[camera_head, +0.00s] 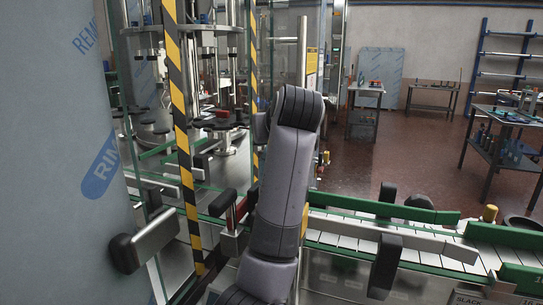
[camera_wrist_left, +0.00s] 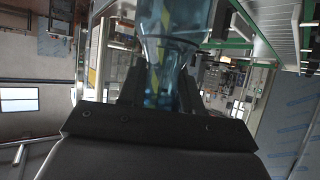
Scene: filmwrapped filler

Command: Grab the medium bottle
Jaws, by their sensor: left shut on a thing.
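A clear blue bottle (camera_wrist_left: 168,28) shows at the top middle of the left wrist view. My left gripper (camera_wrist_left: 160,86) is shut on it, with a dark finger on each side of its narrower part. The bottle's far end is cut off by the frame's top edge. In the head view one of my grey arms rises through the middle, and neither gripper nor the bottle can be made out there. My right gripper is not in view.
A conveyor (camera_head: 340,232) with green rails runs to the right below the arm. A yellow-and-black striped post (camera_head: 181,125) and machine frame stand left of the arm. A blue-grey film-wrapped panel (camera_head: 60,190) fills the left side. Work tables (camera_head: 364,107) stand farther back, with open floor between.

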